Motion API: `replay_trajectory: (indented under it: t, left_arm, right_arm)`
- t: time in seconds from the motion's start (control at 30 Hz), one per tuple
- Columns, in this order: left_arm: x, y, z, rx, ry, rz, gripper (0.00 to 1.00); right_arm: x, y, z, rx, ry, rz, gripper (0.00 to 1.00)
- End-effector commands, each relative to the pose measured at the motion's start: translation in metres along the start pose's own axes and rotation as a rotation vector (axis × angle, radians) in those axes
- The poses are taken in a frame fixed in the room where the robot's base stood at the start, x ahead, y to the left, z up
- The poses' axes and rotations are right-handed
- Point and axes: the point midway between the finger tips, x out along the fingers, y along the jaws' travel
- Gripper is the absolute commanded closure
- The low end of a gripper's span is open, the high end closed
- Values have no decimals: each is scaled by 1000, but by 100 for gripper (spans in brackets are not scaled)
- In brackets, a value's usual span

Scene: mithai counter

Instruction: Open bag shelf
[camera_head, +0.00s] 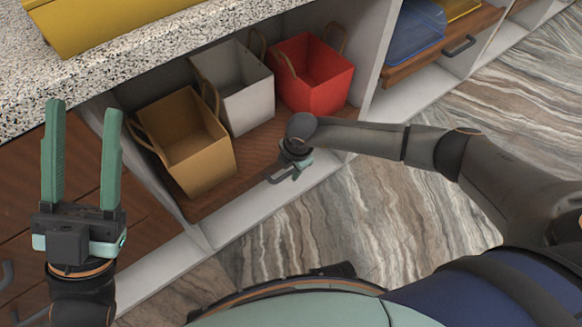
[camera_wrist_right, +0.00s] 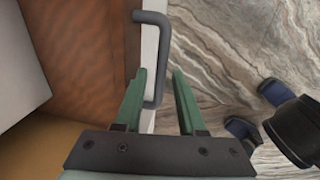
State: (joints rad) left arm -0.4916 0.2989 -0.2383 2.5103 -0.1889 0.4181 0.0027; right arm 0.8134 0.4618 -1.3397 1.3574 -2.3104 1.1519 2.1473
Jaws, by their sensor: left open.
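The bag shelf (camera_head: 262,150) is a brown wooden board in the counter bay, holding a tan bag (camera_head: 200,160), a white bag (camera_head: 240,92) and a red bag (camera_head: 318,78). Its grey bar handle (camera_head: 279,178) is on the front edge. My right gripper (camera_head: 297,170) is at the handle, partly hidden by its own wrist. In the right wrist view the handle (camera_wrist_right: 158,60) reaches between the green fingers of my right gripper (camera_wrist_right: 163,95), which stand apart with a gap on the right. My left gripper (camera_head: 83,120) is open and empty, left of the bay.
A speckled countertop (camera_head: 130,65) overhangs the bay, with a yellow box (camera_head: 110,20) on it. To the right, another wooden shelf (camera_head: 440,50) carries a blue tray (camera_head: 413,32). Wooden drawers (camera_head: 70,225) are at the left. The striped floor (camera_head: 350,215) in front is mostly clear.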

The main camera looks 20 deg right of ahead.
Motion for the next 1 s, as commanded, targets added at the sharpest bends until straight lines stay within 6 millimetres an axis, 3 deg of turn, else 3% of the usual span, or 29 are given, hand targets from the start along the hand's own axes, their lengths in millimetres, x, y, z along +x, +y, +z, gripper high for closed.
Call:
replay_trajectory:
  t: [0.03, 0.33, 1.0]
  left_arm:
    - [0, 0, 0, 0, 0, 1, 50]
    - [0, 0, 0, 1, 0, 3, 50]
    - [0, 0, 0, 3, 0, 3, 50]
  right_arm:
    - [0, 0, 0, 0, 0, 0, 67]
    - [0, 0, 0, 0, 0, 0, 100]
    - [0, 0, 0, 0, 0, 0, 100]
